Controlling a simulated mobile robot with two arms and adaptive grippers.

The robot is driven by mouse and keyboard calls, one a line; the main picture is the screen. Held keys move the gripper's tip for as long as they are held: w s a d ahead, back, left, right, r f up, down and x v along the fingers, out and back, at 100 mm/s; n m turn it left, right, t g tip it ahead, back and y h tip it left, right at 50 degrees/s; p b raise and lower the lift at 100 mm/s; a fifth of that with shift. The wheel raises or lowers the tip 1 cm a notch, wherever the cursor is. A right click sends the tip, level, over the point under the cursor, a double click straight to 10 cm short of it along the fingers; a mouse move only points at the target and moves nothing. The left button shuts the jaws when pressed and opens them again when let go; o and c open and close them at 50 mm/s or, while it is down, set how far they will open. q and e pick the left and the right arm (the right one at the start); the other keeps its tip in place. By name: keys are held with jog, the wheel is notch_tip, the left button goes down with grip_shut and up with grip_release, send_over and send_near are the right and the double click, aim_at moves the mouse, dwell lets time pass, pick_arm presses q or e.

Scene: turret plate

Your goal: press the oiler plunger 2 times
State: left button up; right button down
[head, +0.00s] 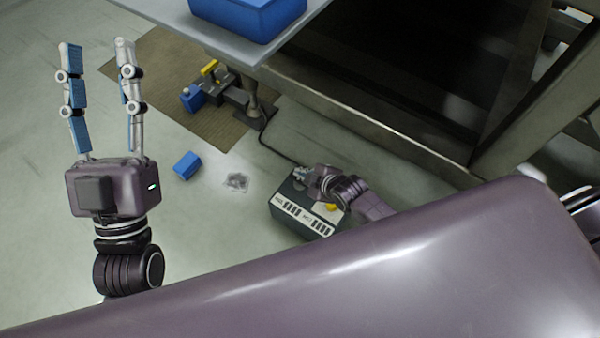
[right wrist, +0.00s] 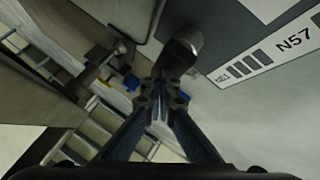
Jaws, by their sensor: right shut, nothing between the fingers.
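A dark grey rounded cylinder (right wrist: 182,47), which may be the oiler plunger, stands out beside a grey surface in the right wrist view. Its lower end is close to my right fingertips (right wrist: 163,88); I cannot tell whether they touch. My right gripper is shut and empty. In the head view my right gripper (head: 301,174) is small, over the far end of a dark box (head: 284,190) with a white marked label, and no plunger can be made out there. My left gripper (head: 97,46) is open and empty, fingers pointing up the picture, away from the box.
A blue block (head: 187,165) and a small clear packet (head: 236,182) lie on the floor. A brown mat (head: 160,85) carries a blue and yellow device (head: 212,88). A table (head: 300,18) bears a blue bin (head: 245,15). A dark metal frame (head: 400,140) stands at the right.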

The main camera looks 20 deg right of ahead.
pick_arm(q)
jog(key=shift+s+a+r+t+h, duration=0.15)
jog(key=shift+s+r+t+h, duration=0.25)
jog(key=shift+s+r+t, duration=0.5)
pick_arm(e)
jog(key=shift+s+f, duration=0.1)
jog(key=shift+f, duration=0.5)
dwell(0.9)
pick_arm(q)
jog(key=shift+s, duration=0.1)
pick_arm(e)
jog(key=shift+r, duration=0.25)
jog(key=shift+r+p, duration=0.4)
jog(key=shift+p, duration=0.1)
jog(key=shift+r, duration=0.25)
jog(key=shift+r+p, duration=0.5)
jog(key=shift+p, duration=0.35)
jog(key=shift+r, duration=0.2)
pick_arm(q)
jog(key=w+f+g+y, duration=0.2)
jog(key=f+g, duration=0.3)
jog(key=f, duration=0.4)
jog(key=w+f+g+y, duration=0.1)
jog(key=w+f+g, duration=0.3)
jog(key=f, duration=0.5)
jog(key=shift+w+a+f+g+y+p, duration=0.25)
jog(key=shift+a+f+g+y+p, duration=0.15)
jog(key=shift+g, duration=0.5)
pick_arm(e)
jog(key=shift+r, duration=0.15)
